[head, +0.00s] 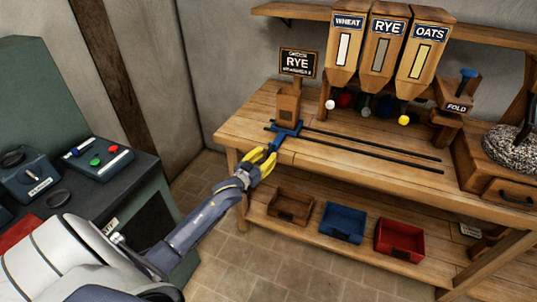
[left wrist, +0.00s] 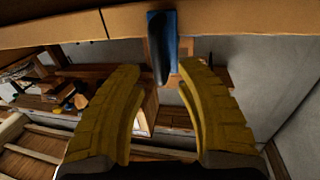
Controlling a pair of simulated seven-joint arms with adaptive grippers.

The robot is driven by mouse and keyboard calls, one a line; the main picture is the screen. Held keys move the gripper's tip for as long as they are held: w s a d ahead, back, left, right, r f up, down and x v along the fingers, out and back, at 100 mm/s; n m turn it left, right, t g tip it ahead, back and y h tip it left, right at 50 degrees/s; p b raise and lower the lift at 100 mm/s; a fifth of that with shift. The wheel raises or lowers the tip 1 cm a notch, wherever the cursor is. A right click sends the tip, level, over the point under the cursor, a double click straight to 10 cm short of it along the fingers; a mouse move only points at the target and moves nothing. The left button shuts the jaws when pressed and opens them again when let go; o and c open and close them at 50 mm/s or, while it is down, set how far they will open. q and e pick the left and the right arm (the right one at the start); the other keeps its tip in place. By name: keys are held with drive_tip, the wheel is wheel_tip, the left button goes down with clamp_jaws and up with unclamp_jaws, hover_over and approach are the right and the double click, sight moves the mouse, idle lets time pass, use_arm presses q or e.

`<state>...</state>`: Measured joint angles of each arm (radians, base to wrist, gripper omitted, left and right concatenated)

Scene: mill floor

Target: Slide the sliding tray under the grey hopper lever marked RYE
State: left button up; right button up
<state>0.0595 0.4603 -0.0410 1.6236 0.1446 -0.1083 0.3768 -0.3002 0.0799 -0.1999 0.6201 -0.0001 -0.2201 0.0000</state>
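The blue sliding tray (head: 287,129) sits at the left end of two dark rails on the wooden bench, with a wooden box (head: 288,106) standing on it. Its blue handle points toward the bench's front edge. My left gripper (head: 264,160) is open at that edge, yellow fingers toward the handle. In the left wrist view, the blue handle (left wrist: 160,45) shows just beyond and between the parted fingertips (left wrist: 161,68); contact cannot be told. The RYE hopper (head: 381,55) hangs in the middle, with a grey lever knob (head: 366,112) below it, right of the tray. My right gripper is not in view.
The WHEAT hopper (head: 346,50) has a white knob (head: 330,104); the OATS hopper (head: 422,60) has a yellow knob (head: 404,120). The rails (head: 380,150) right of the tray look clear. A sign (head: 298,63) reads RYE. Brown, blue (head: 343,222) and red bins stand on the lower shelf.

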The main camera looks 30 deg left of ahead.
use_arm(q)
drive_tip(key=shift+w, duration=0.85)
clamp_jaws()
